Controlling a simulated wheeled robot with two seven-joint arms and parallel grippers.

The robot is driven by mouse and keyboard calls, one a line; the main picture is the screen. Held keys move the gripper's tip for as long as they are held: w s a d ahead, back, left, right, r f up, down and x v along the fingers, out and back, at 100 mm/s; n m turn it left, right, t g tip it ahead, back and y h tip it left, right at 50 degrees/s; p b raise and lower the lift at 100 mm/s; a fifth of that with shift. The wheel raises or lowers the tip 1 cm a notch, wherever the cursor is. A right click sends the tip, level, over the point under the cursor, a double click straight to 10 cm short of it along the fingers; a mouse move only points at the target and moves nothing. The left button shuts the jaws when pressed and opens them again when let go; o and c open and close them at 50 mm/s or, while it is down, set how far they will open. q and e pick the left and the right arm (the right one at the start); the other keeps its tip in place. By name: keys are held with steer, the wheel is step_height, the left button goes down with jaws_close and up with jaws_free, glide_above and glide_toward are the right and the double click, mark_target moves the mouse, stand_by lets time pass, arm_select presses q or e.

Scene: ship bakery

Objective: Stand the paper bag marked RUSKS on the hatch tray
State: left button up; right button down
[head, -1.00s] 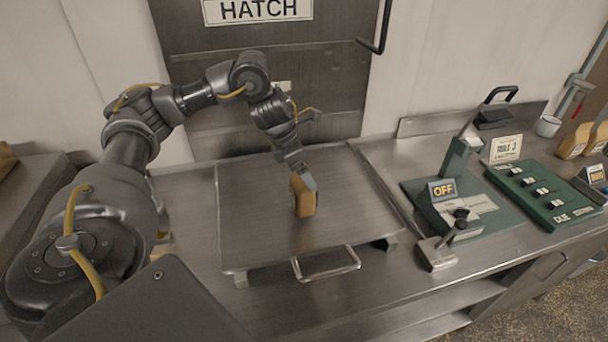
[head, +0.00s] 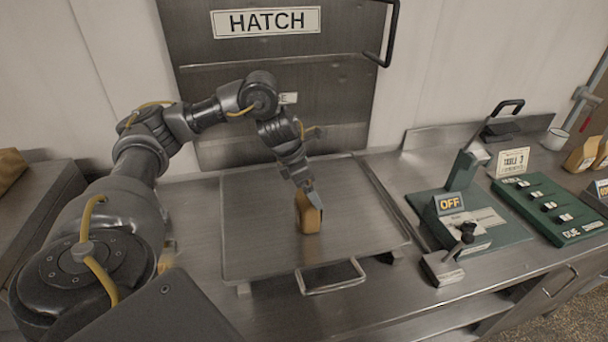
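A small brown paper bag (head: 306,220) stands upright on the hatch tray (head: 255,215), near its middle. Its marking cannot be read from here. My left gripper (head: 312,196) comes down from above to the top of the bag. One pale finger overlaps the bag's upper right side; the other finger is hidden. Whether the fingers press on the bag cannot be seen. My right gripper is not in view.
The hatch door (head: 290,100) is behind the tray. A wire handle (head: 333,277) juts from the tray's front. To the right stand a green device with an OFF sign (head: 449,204) and a green switch panel (head: 550,208). More bags (head: 582,155) are at far right.

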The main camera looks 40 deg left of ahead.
arm_select(q)
steer(key=p+v, duration=0.3)
steer(key=v, duration=0.9)
